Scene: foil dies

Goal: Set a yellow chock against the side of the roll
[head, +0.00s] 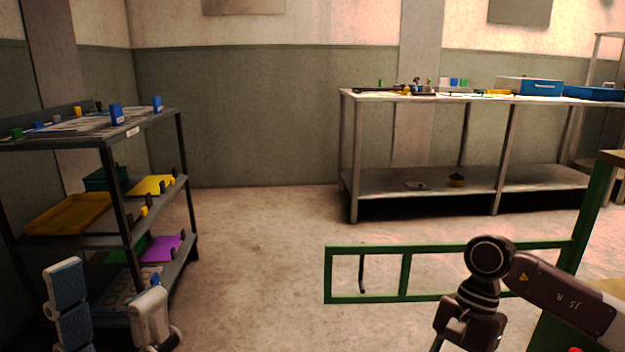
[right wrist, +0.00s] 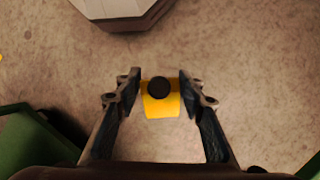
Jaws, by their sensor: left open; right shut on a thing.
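My right gripper (right wrist: 160,88) is shut on a yellow chock (right wrist: 161,107) with a round black knob on top. The chock sits between the two fingertips in the right wrist view, with concrete floor behind it. In the head view only my dark right arm shows at the lower right, and I cannot make out the chock there. My left gripper (head: 108,290) is at the lower left of the head view, open and empty, in front of the shelf rack. I cannot make out the roll in either view.
A dark shelf rack (head: 115,190) with trays and small parts stands at the left. A long metal bench (head: 420,180) stands along the back wall. A green rail frame (head: 450,248) crosses the lower right. The floor (head: 265,265) between rack and frame is clear.

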